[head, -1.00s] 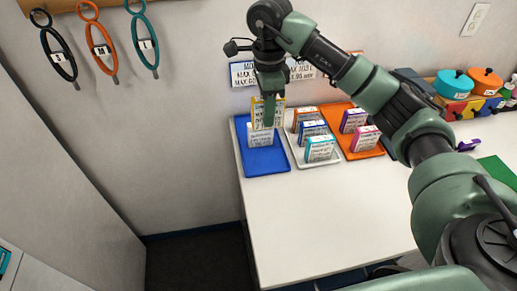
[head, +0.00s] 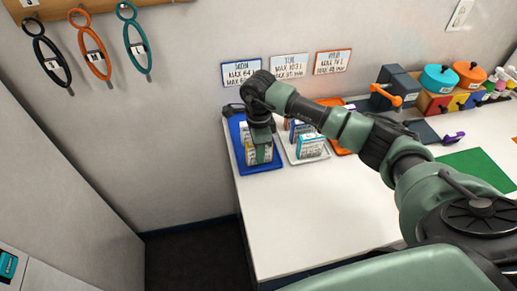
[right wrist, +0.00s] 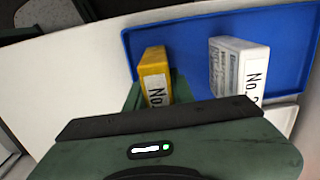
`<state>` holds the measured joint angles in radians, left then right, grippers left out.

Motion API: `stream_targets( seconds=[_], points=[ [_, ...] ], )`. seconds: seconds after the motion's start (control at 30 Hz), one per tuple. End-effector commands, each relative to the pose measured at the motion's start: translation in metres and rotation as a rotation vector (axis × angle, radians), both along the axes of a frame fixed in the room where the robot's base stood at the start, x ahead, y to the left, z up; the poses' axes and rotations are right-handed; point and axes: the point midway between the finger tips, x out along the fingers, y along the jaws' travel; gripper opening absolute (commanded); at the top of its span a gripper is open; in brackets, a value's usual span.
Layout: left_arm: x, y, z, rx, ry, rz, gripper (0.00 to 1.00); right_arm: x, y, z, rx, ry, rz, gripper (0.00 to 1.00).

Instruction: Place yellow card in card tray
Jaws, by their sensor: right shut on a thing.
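The yellow card (right wrist: 154,76) is a small upright block with a "No." label, held between the fingers of my right gripper (head: 259,154). In the right wrist view it is over the near part of the blue tray (right wrist: 190,55). A white card (right wrist: 240,68) stands to its right, apart from it, in the same tray. In the head view the blue tray (head: 263,168) is at the table's left end, and my gripper and wrist cover much of it. I cannot tell whether the yellow card touches the tray floor. My left gripper is out of view.
A white tray (head: 309,160) with upright cards stands just right of the blue tray. An orange tray (head: 341,150) is beyond it, partly behind my arm. A green mat (head: 476,168) lies farther right. The table front (head: 310,220) is clear.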

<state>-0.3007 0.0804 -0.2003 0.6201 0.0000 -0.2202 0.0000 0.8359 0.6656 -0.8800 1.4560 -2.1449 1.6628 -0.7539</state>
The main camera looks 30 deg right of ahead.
Motion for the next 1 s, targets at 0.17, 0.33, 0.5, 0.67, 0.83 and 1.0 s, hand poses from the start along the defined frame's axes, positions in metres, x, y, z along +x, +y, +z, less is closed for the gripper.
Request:
stream_targets(
  seconds=[0.17, 0.33, 0.5, 0.67, 0.83, 1.0],
  points=[
    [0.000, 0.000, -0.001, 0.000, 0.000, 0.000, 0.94, 0.000, 0.000, 0.000, 0.000, -0.001, 0.000, 0.00],
    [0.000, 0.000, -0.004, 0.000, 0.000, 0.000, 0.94, 0.001, 0.000, -0.002, 0.000, -0.001, 0.000, 0.34],
    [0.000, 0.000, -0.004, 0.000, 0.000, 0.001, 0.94, 0.000, 0.000, -0.002, 0.000, -0.001, 0.000, 0.45],
    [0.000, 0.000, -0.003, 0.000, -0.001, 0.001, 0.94, 0.000, 0.000, -0.002, 0.000, -0.001, 0.000, 0.45],
    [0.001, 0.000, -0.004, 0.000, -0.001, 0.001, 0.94, 0.001, 0.000, 0.007, -0.001, -0.004, 0.001, 0.45],
    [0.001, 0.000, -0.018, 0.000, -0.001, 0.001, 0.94, 0.002, -0.001, 0.038, -0.001, -0.008, 0.000, 0.45]
  ],
)
